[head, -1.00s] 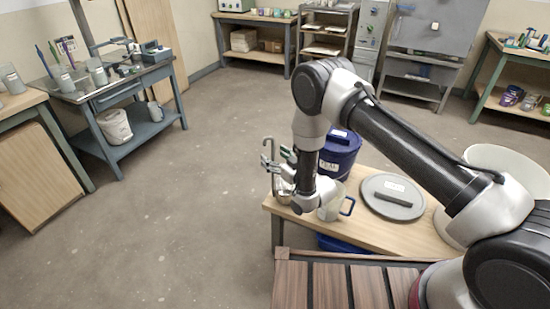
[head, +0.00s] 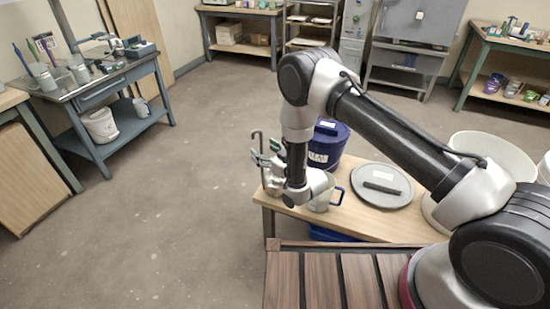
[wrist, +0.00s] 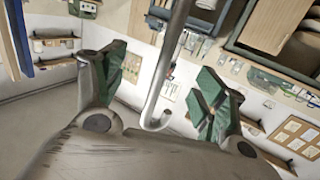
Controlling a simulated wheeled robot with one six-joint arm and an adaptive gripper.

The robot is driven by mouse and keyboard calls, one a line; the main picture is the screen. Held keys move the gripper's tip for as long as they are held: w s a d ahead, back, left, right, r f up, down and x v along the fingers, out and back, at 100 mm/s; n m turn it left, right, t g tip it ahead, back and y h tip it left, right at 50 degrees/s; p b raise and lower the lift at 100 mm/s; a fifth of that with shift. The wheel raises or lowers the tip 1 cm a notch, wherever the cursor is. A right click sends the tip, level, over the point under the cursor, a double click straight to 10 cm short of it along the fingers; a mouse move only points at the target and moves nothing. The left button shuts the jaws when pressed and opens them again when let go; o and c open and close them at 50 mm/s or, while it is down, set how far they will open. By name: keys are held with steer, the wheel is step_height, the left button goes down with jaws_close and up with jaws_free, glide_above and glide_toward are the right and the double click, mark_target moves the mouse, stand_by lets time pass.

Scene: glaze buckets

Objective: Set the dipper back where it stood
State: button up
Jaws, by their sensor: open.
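The dipper (head: 262,146) is a thin grey metal rod with a hooked top. In the head view it appears upright above the left end of the wooden bench (head: 420,228), and its lower end is hard to make out beside my wrist. My gripper (head: 266,157) has green finger pads and is beside the rod, to the left of my wrist. In the wrist view my gripper (wrist: 168,84) is open, with its pads apart. The dipper's rod and hook (wrist: 171,65) show in the space between them. I cannot tell whether either pad touches the rod.
A dark blue bucket (head: 324,151) stands behind my wrist. A grey lid (head: 365,197) and a white bucket (head: 490,150) are further right. Floor left of the bench is clear.

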steer(key=v, duration=1.4)
stand_by(0.8)
steer(key=shift+s+d, duration=0.1)
steer(key=shift+d, duration=0.05)
